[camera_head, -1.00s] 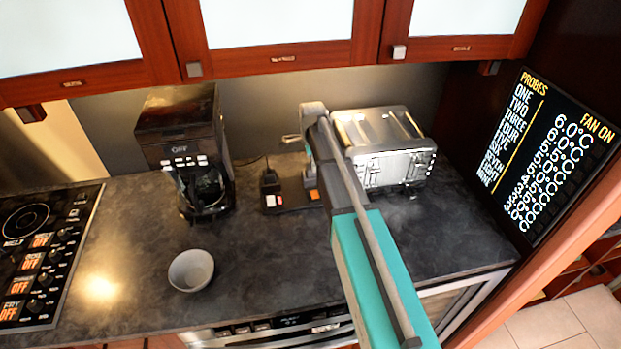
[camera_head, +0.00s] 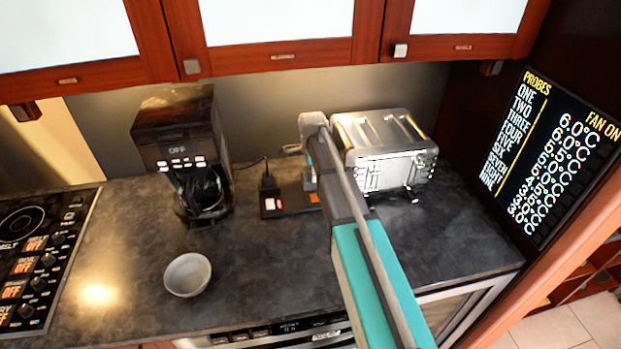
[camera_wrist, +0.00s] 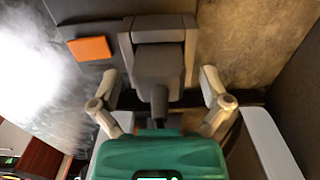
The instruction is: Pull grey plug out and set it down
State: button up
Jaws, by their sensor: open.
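The grey plug (camera_wrist: 158,62) shows in the middle of the wrist view, with its cord running back toward my wrist. It appears seated in the dark power strip (camera_wrist: 72,15), beside an orange switch (camera_wrist: 90,48). My gripper (camera_wrist: 158,82) is open, with one pale finger on each side of the plug and visible gaps between. In the head view, the power strip (camera_head: 292,212) lies on the counter, and my gripper (camera_head: 309,180) is over its right end. My arm and gripper hide the grey plug there.
A black plug (camera_head: 268,184) stands at the strip's left end. A coffee maker (camera_head: 182,150) is to the left and a silver toaster (camera_head: 385,150) close on the right. A bowl (camera_head: 187,274) sits near the front. The counter (camera_head: 260,270) in front of the strip is clear.

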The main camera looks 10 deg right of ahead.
jog(key=shift+c, duration=0.3)
jog(key=c, duration=1.2)
jog(key=shift+r, duration=0.2)
notch_tip(320, 180, up, 2)
jog(key=shift+r+p, duration=0.1)
jog(key=shift+p, duration=1.15)
jog(key=shift+s+r+p, duration=1.75)
jog(key=shift+s, duration=0.6)
jog(key=shift+s+r+p, duration=1.75)
jog(key=shift+s, duration=0.6)
jog(key=shift+s+r+p, duration=1.75)
jog(key=shift+s, duration=0.6)
